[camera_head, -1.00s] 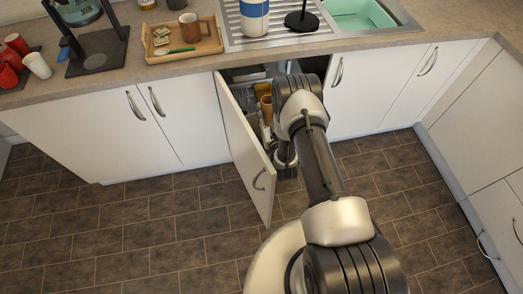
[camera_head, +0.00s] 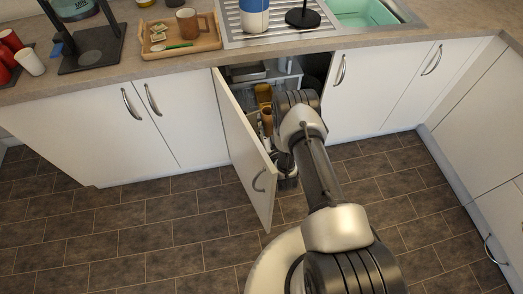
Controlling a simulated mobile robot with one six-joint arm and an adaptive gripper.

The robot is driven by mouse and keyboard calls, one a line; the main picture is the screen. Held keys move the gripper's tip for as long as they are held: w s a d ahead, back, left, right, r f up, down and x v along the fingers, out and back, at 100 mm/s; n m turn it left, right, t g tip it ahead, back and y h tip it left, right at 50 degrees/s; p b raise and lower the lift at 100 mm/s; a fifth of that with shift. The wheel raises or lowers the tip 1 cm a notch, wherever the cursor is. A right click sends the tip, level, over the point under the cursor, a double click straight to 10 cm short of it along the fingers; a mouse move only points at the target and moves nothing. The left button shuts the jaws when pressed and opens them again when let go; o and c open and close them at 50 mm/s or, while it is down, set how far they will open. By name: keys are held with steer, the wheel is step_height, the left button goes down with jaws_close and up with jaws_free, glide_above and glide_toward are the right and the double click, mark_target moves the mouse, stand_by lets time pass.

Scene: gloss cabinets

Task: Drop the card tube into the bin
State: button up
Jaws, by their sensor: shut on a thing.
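A brown card tube (camera_head: 267,114) shows upright in the mouth of the open sink cabinet, just left of my wrist. My gripper (camera_head: 269,133) is at its lower part and shut on it; the fingers are mostly hidden by my own arm and the door. A dark rounded shape (camera_head: 313,84) stands inside the cabinet at the right, partly behind my arm. It may be the bin, but I cannot tell for sure.
The white cabinet door (camera_head: 242,150) stands open close to the left of my arm. A yellow-brown item (camera_head: 263,94) and a grey item (camera_head: 247,72) are deeper inside. The worktop above holds a wooden tray (camera_head: 180,52). The tiled floor (camera_head: 150,225) is clear.

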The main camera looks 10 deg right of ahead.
steer(key=o, duration=0.8)
steer(key=s, duration=0.7)
steer(key=shift+s, duration=0.25)
